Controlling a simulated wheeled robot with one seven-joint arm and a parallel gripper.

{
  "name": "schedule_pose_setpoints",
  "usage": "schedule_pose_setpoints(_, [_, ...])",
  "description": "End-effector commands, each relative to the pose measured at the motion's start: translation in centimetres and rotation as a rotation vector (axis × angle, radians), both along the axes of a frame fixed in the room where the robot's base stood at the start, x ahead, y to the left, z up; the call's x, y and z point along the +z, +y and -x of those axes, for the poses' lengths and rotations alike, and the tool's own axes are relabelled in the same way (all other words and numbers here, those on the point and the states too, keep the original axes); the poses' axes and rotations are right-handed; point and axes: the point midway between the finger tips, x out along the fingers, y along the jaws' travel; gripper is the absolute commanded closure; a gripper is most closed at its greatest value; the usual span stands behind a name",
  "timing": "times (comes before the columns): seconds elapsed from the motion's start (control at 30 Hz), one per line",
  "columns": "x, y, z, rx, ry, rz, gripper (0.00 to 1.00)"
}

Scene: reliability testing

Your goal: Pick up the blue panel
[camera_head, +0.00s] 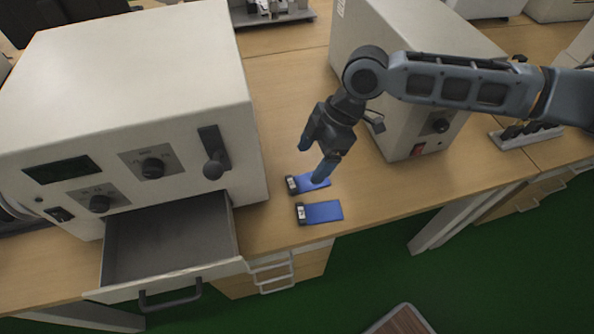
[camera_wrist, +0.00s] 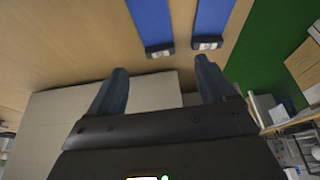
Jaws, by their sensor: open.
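Two flat blue panels with dark end blocks lie side by side on the wooden table, near its front edge. In the head view, the nearer blue panel (camera_head: 324,211) is fully visible. The farther blue panel (camera_head: 304,184) is partly covered by one finger of my gripper (camera_head: 311,166). In the wrist view, my gripper (camera_wrist: 160,68) is open and empty, its fingers apart. The left panel (camera_wrist: 152,22) has its end block between and beyond the fingertips, and the right panel (camera_wrist: 213,20) lines up closer to the right finger. I cannot tell the gripper's exact height above the panels.
A large pale instrument (camera_head: 135,75) stands left of the panels, with an open empty drawer (camera_head: 170,240) at its front. Another pale instrument (camera_head: 405,70) stands at the right behind my arm. Bare table (camera_head: 400,195) lies right of the panels; beyond the front edge is green floor (camera_head: 480,270).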

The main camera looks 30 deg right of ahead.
Motion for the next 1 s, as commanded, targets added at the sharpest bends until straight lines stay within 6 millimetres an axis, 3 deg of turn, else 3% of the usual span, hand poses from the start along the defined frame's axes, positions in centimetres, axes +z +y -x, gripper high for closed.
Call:
schedule_pose_setpoints(0.17, [-0.6, 0.6, -0.6, 0.038, -0.002, 0.004, 0.17])
schedule_pose_setpoints(0.73, [-6.5, 3.7, -0.8, 0.037, -0.002, 0.004, 0.17])
schedule_pose_setpoints(1.0, [-6.9, 3.8, -0.9, 0.036, -0.003, 0.005, 0.17])
